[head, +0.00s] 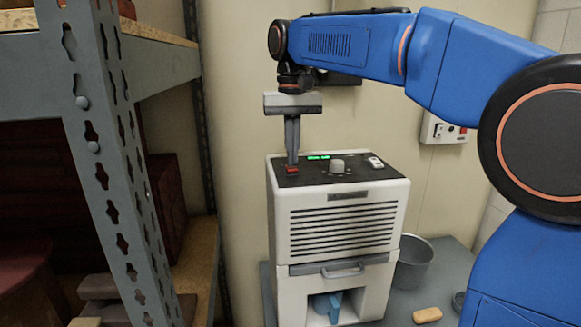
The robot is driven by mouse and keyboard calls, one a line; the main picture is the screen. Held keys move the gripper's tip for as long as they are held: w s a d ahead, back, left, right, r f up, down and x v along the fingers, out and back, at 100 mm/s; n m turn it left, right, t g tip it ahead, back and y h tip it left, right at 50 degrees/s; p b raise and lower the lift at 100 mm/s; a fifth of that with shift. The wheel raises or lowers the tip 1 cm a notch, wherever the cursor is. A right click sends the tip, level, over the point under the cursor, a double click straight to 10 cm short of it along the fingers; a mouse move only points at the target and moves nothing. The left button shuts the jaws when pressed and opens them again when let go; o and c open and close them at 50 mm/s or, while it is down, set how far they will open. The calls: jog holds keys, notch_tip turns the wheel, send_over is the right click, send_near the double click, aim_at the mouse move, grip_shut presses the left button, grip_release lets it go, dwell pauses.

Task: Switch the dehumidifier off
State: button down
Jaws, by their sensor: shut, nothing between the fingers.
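The white dehumidifier (391,204) stands in the middle of the head view, with a slatted front and a dark control panel (318,178) on top. The panel carries a red switch (292,170) at its left, a small green lit display (318,157), a light grey knob (337,166) and a pale switch (375,162) at its right. My gripper (292,162) points straight down with its fingers shut and empty. Its tips are at the red switch and hide part of it. I cannot tell whether they touch it or which way the switch is set.
Grey metal shelving (112,165) with wooden shelves stands close on the left. A grey bucket (414,262) and a tan block (427,315) are at the dehumidifier's right. A wall box (443,130) with a red switch hangs behind my arm.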

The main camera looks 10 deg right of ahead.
jog(key=shift+f, duration=0.45)
dwell(0.4)
notch_tip(320, 180, up, 7)
dwell(1.0)
